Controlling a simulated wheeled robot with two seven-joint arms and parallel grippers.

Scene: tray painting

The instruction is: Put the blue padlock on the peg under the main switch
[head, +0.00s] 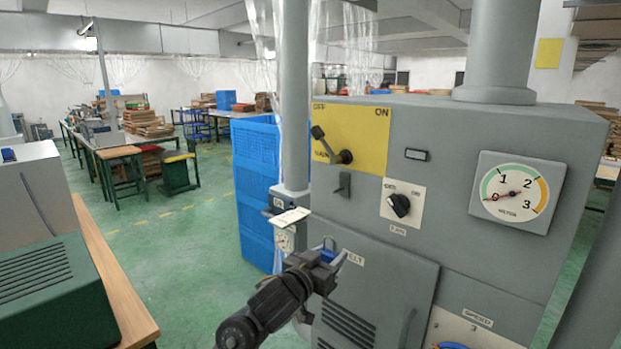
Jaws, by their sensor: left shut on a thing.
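The main switch (331,147) is a dark lever on a yellow plate with OFF and ON marks, on the front of a grey machine. Its lever points up and left, toward OFF. The peg (343,184) is a small grey piece sticking out just below the yellow plate, with nothing hanging on it. My left gripper (333,257) is shut on the blue padlock (327,255), in front of the machine, below and slightly left of the peg and apart from it. The fingers hide much of the padlock. My right gripper is not in view.
A round gauge (516,194), a black knob (400,205) and a louvred door (372,290) are on the machine front. Blue crates (255,180) stand behind at left. A wooden bench (112,290) is at the left, with open green floor between.

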